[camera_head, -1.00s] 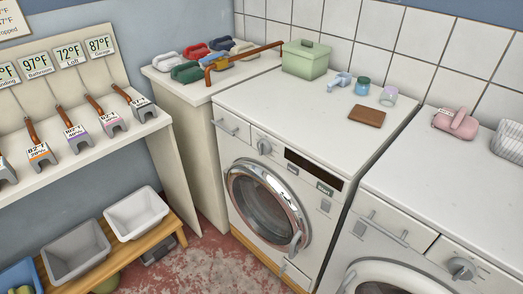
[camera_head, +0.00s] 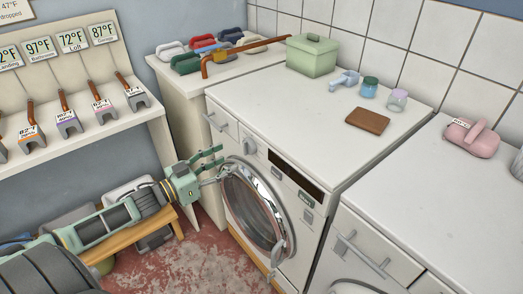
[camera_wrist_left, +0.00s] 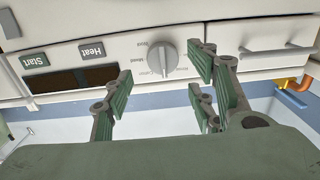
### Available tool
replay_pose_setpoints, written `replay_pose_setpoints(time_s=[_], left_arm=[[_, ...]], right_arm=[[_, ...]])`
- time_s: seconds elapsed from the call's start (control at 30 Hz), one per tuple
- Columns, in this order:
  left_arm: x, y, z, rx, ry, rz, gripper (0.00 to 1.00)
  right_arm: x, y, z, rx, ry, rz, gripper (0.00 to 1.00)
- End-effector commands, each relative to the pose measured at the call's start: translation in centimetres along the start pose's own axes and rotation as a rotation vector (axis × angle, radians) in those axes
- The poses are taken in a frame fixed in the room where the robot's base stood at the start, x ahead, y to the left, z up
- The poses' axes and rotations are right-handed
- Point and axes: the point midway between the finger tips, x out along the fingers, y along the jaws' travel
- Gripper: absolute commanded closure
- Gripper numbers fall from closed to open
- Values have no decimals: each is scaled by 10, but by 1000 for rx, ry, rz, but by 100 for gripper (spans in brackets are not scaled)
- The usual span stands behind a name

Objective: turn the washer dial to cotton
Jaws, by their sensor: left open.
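The washer (camera_head: 262,200) is white with a round chrome-rimmed door, and its dial (camera_head: 249,146) is a grey knob at the left of its front panel. In the left wrist view, upside down, the dial (camera_wrist_left: 163,58) has its ridge roughly vertical, with small labels around it, Cotton seemingly among them; its setting is hard to read. My left gripper (camera_head: 214,164) is open and empty, just left of and in front of the panel, apart from the dial. Its fingers (camera_wrist_left: 160,85) lie on either side of the dial in the wrist view. My right gripper is not in view.
A second white machine (camera_head: 420,190) stands to the right. A wooden bench (camera_head: 140,235) is below my left arm.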

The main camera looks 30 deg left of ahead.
Motion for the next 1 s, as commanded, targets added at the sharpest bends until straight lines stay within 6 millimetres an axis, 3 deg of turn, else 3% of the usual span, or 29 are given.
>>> replay_pose_setpoints(time_s=[0.17,0.37,0.63,1.0], left_arm=[[11,3,-8,-2,13,14,48],[37,3,-9,-1,14,13,48],[69,3,-8,-1,11,12,48],[79,3,-6,-1,7,11,48]], right_arm=[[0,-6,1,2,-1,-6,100],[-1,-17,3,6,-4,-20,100],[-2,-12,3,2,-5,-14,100],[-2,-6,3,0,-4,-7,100]])
